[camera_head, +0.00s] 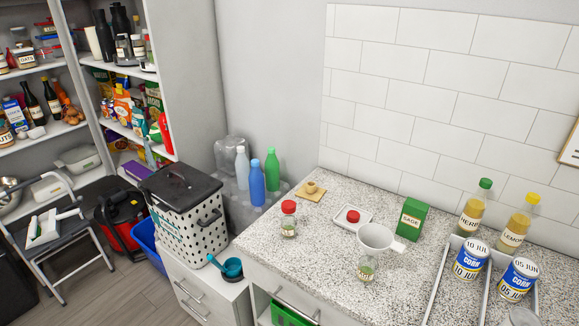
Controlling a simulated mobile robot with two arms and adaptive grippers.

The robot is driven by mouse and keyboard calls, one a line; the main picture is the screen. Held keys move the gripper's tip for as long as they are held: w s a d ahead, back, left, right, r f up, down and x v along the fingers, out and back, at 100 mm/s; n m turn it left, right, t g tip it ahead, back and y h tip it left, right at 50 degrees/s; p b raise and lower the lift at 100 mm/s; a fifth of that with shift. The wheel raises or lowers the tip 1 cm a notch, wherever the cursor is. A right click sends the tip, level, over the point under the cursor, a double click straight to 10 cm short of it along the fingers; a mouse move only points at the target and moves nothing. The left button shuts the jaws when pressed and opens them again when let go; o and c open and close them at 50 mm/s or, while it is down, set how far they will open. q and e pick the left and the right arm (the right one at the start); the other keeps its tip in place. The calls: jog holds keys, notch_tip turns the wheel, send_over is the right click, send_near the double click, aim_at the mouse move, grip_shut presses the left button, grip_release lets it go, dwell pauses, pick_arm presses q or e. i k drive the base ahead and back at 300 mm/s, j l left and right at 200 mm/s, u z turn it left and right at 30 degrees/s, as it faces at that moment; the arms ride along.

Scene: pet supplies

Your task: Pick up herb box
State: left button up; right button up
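A green box (411,219) with a cream label reading SAGE stands upright on the speckled counter (325,274), near the tiled wall. It is the only box on the counter that looks like a herb box. A white mug or bowl with a handle (377,237) is just to its front left and appears very close to it. Neither of my grippers is in view, and nothing holds the box.
A red-lidded jar (288,219), a small white dish (340,218) with a red item and a small glass jar (367,268) are left of or in front of the box. Two bottles (471,214) (516,231) and two corn cans (471,259) (518,279) crowd the right, by a tray (438,283).

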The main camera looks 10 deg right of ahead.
aim_at(414, 212)
jog(key=l+z, duration=0.1)
jog(key=z, duration=0.3)
jog(key=l+z, duration=0.15)
jog(key=z, duration=0.2)
jog(key=l+z, duration=0.1)
jog(key=z, duration=0.3)
